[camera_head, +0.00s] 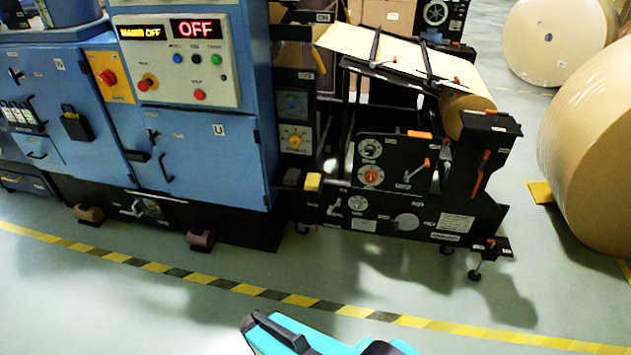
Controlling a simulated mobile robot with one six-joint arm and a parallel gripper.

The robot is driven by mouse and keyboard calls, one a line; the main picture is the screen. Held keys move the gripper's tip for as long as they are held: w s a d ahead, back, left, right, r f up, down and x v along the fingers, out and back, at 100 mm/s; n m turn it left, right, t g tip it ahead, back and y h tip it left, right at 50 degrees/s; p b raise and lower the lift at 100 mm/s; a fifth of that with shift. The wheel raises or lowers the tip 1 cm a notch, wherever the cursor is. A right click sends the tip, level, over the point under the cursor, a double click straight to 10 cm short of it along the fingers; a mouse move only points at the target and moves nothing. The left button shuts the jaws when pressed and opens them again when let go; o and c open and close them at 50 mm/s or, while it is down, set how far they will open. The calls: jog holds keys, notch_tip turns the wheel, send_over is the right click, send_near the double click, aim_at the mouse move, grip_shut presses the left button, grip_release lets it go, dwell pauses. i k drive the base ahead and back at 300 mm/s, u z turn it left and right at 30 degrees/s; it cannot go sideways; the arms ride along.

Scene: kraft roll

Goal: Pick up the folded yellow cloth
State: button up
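A small yellow folded item, which looks like the folded yellow cloth (313,181), lies on a low dark ledge at the left end of the black roll machine. It is beside a dark block (292,177), near the right side of the blue cabinet. It is small in view, so its folds cannot be made out. My gripper cannot be made out in this view.
The blue cabinet (215,165) stands to the left, its display reading OFF. The black machine (400,185) has projecting handles and feet. A large kraft roll (592,150) stands at right, with a yellow wedge (540,192) beside it. Open floor with a striped line (300,300) lies in front.

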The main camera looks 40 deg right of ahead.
aim_at(313, 179)
jog(key=i, duration=0.85)
jog(key=u, duration=0.05)
